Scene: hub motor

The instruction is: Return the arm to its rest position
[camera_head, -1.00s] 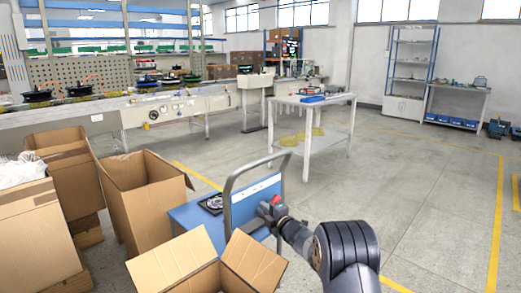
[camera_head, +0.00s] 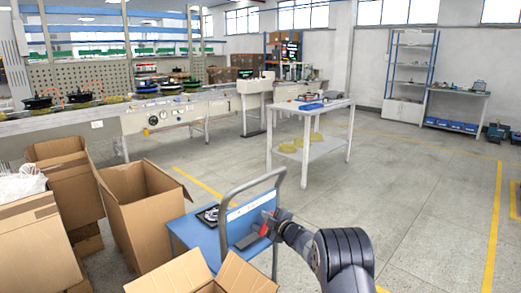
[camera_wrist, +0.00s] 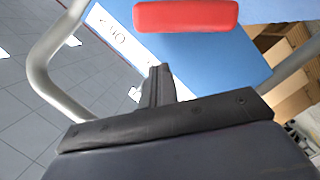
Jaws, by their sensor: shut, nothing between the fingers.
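My arm reaches in from the lower right of the head view. My gripper (camera_head: 250,238), with a red part at its end, is shut and empty. It is in front of the blue cart's handle panel; whether it touches the panel cannot be told. The blue cart (camera_head: 184,232) has a grey tube handle, and a dark round part (camera_head: 208,214) lies on its deck. In the wrist view, my dark gripper (camera_wrist: 158,84) shows against the blue and white panel (camera_wrist: 130,38), with a red bar (camera_wrist: 186,15) above it.
Open cardboard boxes (camera_head: 140,222) stand left of the cart, with another (camera_head: 246,276) at the bottom. A white table (camera_head: 313,104) with yellow parts on its lower shelf stands behind. A conveyor bench (camera_head: 60,128) runs along the left. The floor (camera_head: 425,190) on the right is clear.

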